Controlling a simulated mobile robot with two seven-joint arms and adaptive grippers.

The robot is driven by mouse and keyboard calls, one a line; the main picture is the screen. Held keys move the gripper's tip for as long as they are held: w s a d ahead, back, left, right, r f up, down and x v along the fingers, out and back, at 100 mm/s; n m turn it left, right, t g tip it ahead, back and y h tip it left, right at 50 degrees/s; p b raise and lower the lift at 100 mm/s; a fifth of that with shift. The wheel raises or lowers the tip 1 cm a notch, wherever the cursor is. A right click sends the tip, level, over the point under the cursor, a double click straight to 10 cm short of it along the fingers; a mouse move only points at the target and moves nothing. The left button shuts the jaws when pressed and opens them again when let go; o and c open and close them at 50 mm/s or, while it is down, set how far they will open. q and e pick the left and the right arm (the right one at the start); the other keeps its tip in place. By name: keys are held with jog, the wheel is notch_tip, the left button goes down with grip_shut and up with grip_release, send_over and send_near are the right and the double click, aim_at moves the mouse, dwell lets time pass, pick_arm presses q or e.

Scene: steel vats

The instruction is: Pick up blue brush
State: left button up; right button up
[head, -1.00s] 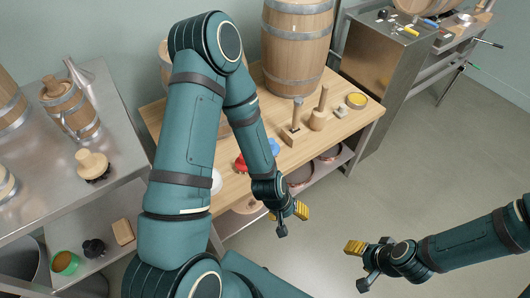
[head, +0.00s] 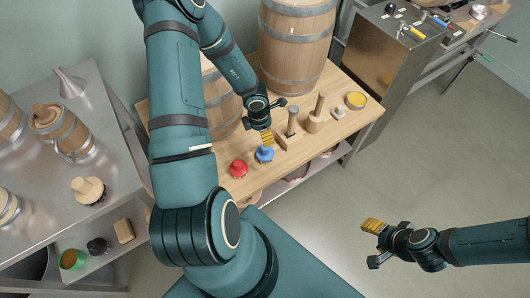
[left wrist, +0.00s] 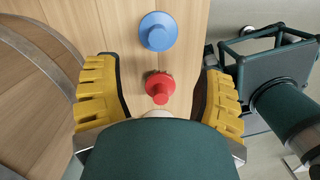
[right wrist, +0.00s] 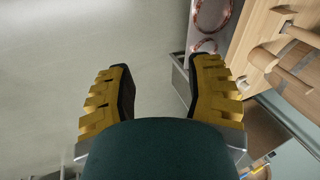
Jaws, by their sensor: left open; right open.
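The blue brush (head: 264,153) stands on the wooden table near its front edge. It also shows in the left wrist view (left wrist: 158,31), at the top, beyond the fingertips. A red brush (head: 238,168) stands beside it on the left; in the left wrist view it (left wrist: 160,86) lies between the open fingers. My left gripper (head: 272,120) is open and empty above the table, close to the blue brush. My right gripper (head: 374,244) is open and empty over the floor, right of the table; its fingers also show in the right wrist view (right wrist: 158,92).
A large barrel (head: 297,45) stands at the back of the wooden table (head: 206,178), with a smaller barrel left of it. A steel table (head: 35,215) is at left. The floor at right is clear.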

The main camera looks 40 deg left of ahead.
aim_at(266, 150)
pick_arm(q)
jog(key=f+b, duration=0.1)
jog(key=f, duration=0.1)
jog(key=f+b, duration=0.1)
jog(key=f, duration=0.2)
jog(key=w+f+b, duration=0.1)
jog(key=f, duration=0.1)
jog(key=shift+d+f+b, duration=0.2)
jog(key=shift+f+b, duration=0.2)
notch_tip(266, 150, down, 5)
jog(key=b, duration=0.3)
jog(key=shift+f, duration=0.15)
grip_shut()
